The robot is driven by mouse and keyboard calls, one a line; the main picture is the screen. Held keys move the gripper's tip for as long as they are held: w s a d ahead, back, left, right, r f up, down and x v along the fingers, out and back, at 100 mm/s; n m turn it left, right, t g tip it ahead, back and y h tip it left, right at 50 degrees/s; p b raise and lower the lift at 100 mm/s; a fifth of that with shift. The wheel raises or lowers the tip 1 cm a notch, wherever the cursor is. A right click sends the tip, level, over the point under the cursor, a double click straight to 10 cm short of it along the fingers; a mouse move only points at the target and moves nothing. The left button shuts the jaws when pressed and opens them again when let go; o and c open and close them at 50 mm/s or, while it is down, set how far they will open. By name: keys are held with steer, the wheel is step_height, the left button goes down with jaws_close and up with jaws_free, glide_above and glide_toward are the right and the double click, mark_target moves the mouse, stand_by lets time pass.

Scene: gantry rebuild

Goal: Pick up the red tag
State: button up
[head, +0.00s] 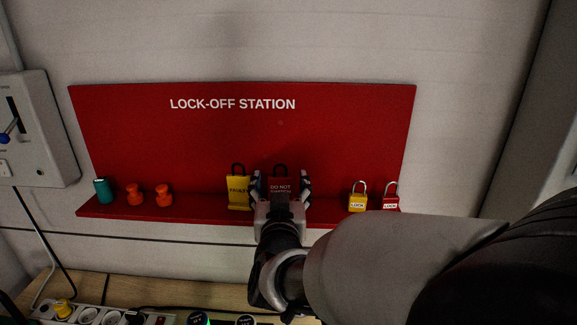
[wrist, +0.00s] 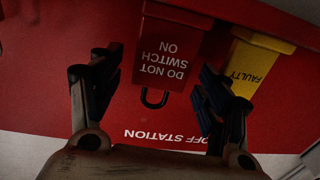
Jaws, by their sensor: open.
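The red tag (head: 281,185), marked "DO NOT SWITCH ON" with a black loop on top, stands on the shelf of the lock-off station. In the wrist view the red tag (wrist: 166,55) appears upside down, with its loop toward the gripper's base. My gripper (head: 280,188) is open, with one finger on each side of the tag in the head view. In the wrist view my gripper's fingers (wrist: 150,92) are spread left and right of the tag, with a gap visible on the left. I cannot tell whether the right finger touches anything.
A yellow "FAULTY" tag (head: 238,190) stands close beside the red tag; it also shows in the wrist view (wrist: 253,65). A yellow padlock (head: 358,199) and a red padlock (head: 391,198) stand to the right. Two orange pieces (head: 134,194) and a teal cylinder (head: 103,191) stand left.

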steer(key=shift+w, duration=0.75)
steer(key=shift+c, duration=0.4)
steer(key=c, duration=1.1)
